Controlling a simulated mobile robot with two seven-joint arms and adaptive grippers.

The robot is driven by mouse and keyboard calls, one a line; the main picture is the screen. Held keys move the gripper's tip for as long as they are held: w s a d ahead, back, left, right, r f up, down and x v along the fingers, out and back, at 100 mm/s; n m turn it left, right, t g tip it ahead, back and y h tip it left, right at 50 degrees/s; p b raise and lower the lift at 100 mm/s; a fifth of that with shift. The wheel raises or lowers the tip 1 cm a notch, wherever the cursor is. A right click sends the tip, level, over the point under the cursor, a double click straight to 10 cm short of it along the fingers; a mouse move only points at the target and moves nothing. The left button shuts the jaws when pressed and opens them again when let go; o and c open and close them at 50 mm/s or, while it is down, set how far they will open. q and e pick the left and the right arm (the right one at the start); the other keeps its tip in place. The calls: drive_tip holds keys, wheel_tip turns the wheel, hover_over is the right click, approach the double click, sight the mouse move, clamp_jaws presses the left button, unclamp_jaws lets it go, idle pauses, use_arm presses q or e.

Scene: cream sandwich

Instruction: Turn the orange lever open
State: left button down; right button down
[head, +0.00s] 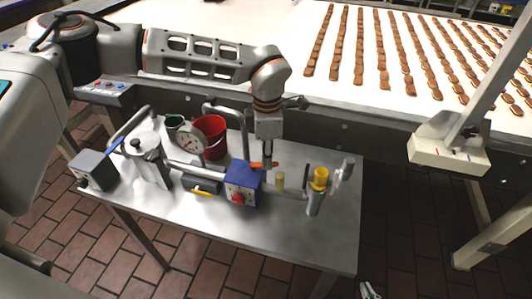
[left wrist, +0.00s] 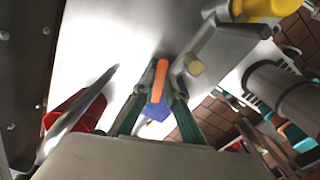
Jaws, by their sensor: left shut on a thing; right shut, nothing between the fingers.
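The orange lever (head: 257,164) is a short orange bar at the top of the blue box (head: 243,184) on the metal table's pipework. In the left wrist view the orange lever (left wrist: 160,78) stands between the two fingers. My left gripper (head: 267,158) points down at the lever and is shut on it. The fingers partly hide the lever in the head view. My right gripper (head: 370,290) shows only in part at the bottom edge of the head view, low and away from the table, and is shut and empty.
A red bucket (head: 211,135), a round gauge (head: 190,141) and a metal pot (head: 150,160) stand left of the blue box. A yellow-topped pipe fitting (head: 319,182) stands to its right. A conveyor (head: 345,70) with rows of biscuits runs behind. The table's front right is bare.

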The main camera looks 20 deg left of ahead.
use_arm(q)
drive_tip(key=shift+s+d+m, duration=0.1)
drive_tip(key=shift+s+m, duration=0.25)
drive_tip(key=shift+m, duration=0.75)
drive_tip(key=shift+s+m, duration=0.2)
drive_tip(key=shift+m, duration=0.4)
drive_tip(key=c, duration=2)
unclamp_jaws()
drive_tip(key=shift+c, duration=0.2)
wheel_tip(320, 180, up, 12)
drive_tip(key=shift+s, duration=0.1)
